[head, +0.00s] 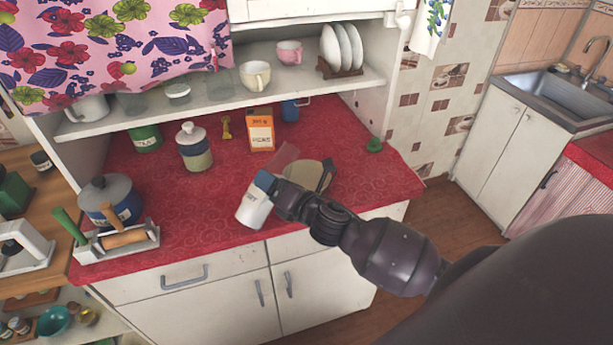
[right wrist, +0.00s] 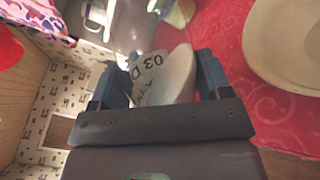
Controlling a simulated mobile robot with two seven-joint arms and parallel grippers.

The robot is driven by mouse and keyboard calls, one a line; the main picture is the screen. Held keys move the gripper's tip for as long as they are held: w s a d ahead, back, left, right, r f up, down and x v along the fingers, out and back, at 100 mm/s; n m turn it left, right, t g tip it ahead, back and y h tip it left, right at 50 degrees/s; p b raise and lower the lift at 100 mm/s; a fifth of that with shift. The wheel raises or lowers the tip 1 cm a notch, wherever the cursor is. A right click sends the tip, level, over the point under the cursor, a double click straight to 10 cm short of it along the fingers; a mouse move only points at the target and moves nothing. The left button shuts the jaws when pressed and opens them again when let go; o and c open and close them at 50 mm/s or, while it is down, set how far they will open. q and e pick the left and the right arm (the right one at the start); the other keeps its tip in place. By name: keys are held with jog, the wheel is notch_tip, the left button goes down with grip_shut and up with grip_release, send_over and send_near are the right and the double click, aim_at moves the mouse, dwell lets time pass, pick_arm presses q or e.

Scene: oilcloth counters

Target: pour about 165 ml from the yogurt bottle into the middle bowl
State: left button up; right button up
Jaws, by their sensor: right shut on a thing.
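My right gripper (head: 267,184) reaches in from the right over the red counter and is shut on the white yogurt bottle (head: 252,210). The bottle looks tilted in the head view, near the counter's front edge. In the right wrist view the bottle (right wrist: 172,78), with dark print on its label, sits between the blue fingers (right wrist: 165,88). A cream round dish, probably a bowl (head: 300,175), lies behind the gripper, partly hidden by it. It also shows at the right of the wrist view (right wrist: 262,60). I cannot tell which bowl is the middle one. My left gripper is out of view.
An orange carton (head: 260,130) and a lidded jar (head: 194,150) stand at the back of the counter (head: 175,215). A blue-grey pot (head: 108,203) and a white rack with a rolling pin (head: 122,240) are at the left. A shelf with cups hangs above.

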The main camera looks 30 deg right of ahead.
jog(key=shift+a+f+m+b, duration=0.25)
jog(key=shift+f+m+b, duration=0.2)
jog(key=shift+m, duration=0.15)
jog(key=shift+s+a+f+m+b, duration=0.1)
jog(key=shift+a+f+m+b, duration=0.1)
jog(key=shift+f+m+b, duration=0.35)
jog(key=shift+a+f+m+b, duration=0.1)
jog(key=shift+f+m+b, duration=0.4)
jog(key=shift+m+b, duration=0.45)
jog(key=shift+r+m+p, duration=0.3)
jog(key=shift+r+p, duration=0.2)
jog(key=shift+p, duration=0.15)
jog(key=shift+d+r, duration=0.1)
jog(key=shift+d, duration=0.25)
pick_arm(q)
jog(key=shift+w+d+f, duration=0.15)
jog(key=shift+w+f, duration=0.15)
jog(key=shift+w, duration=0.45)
pick_arm(e)
jog(key=shift+m, duration=0.3)
pick_arm(q)
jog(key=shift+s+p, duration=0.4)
jog(key=shift+p, duration=0.35)
pick_arm(e)
jog(key=shift+w+d+r+m, duration=0.2)
jog(key=shift+d+r+m, duration=0.1)
jog(key=shift+d+r, duration=0.05)
jog(key=shift+m, duration=0.3)
jog(key=shift+s+a, duration=0.15)
jog(key=shift+a, duration=0.05)
